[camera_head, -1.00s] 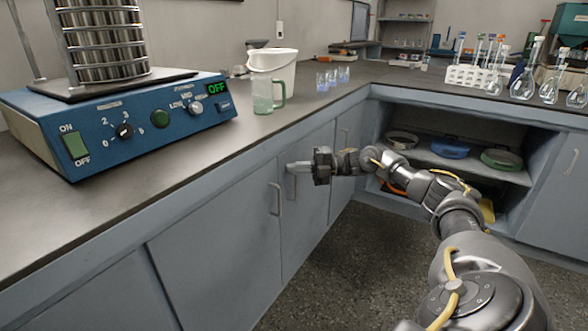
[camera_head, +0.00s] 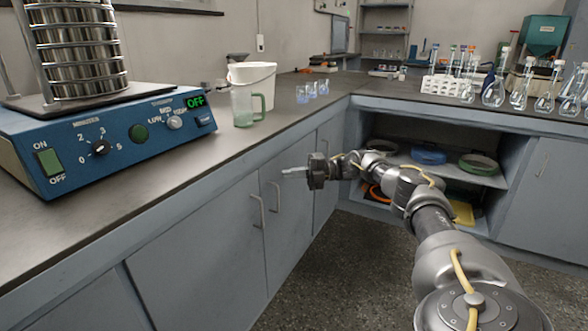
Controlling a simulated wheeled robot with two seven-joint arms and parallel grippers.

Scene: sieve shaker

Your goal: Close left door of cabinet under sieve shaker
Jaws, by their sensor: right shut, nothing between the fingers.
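The blue sieve shaker (camera_head: 75,150), with its stack of metal sieves (camera_head: 78,50), stands on the dark counter. Below it, the cabinet's left door (camera_head: 195,260) is a grey-blue panel with a vertical handle (camera_head: 258,212) near its right edge. It looks flush with the front, with no visible gap. The adjoining right door (camera_head: 290,210) also looks shut, with its handle (camera_head: 274,196) near the left edge. My right gripper (camera_head: 287,173) is shut and empty, pointing left in front of the right door, near the top of its handle. Contact cannot be told. My left gripper is out of view.
An open cabinet at the back right holds a blue item (camera_head: 428,155) and a green one (camera_head: 478,163). The speckled floor (camera_head: 340,270) is free.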

